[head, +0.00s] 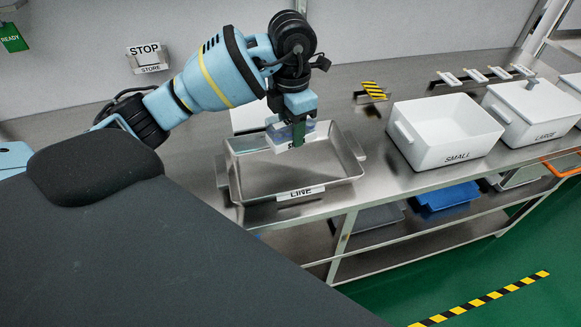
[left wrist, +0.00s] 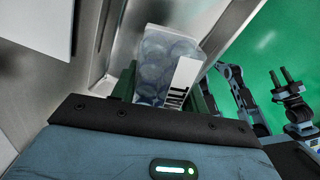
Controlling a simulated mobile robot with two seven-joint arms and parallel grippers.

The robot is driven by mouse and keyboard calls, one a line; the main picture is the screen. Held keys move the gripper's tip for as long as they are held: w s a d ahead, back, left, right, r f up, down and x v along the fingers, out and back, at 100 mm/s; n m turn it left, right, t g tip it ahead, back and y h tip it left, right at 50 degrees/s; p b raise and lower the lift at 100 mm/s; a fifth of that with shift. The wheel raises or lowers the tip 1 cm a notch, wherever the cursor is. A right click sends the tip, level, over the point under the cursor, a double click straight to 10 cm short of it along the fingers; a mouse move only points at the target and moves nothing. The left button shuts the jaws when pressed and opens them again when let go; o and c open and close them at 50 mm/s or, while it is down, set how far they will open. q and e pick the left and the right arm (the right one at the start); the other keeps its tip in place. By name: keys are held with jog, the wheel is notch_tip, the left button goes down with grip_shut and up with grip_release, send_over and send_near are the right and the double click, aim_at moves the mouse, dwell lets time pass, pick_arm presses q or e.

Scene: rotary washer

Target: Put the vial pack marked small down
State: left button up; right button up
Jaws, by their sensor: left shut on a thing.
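The vial pack (head: 280,134) is clear with a white label. In the left wrist view it shows round vials inside the pack (left wrist: 160,68); the dark lettering on its label is cut off and not fully readable. My left gripper (head: 299,134) has green fingers shut on the pack and holds it over the steel tray marked LINE (head: 300,191). The head view does not clearly show whether the pack touches the tray. In the left wrist view, a small dark gripper-like end (left wrist: 284,84) shows at the right, probably my right gripper, too small to judge.
Right of the tray stand an open white bin marked SMALL (head: 446,132) and a lidded white bin marked LARGE (head: 532,108). A STOP STORE sign (head: 147,58) is at the back left. A blue tray (head: 447,196) lies on the lower shelf. Clear steel bench lies between tray and bin.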

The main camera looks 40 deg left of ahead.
aim_at(290, 168)
pick_arm(q)
jog(key=shift+w+a+n, duration=0.15)
jog(key=shift+a+n, duration=0.1)
jog(key=shift+n, duration=0.65)
jog(key=shift+f, duration=4.9)
jog(key=shift+f, duration=0.2)
jog(key=o, duration=1)
notch_tip(290, 168, up, 12)
jog(key=shift+r, duration=0.2)
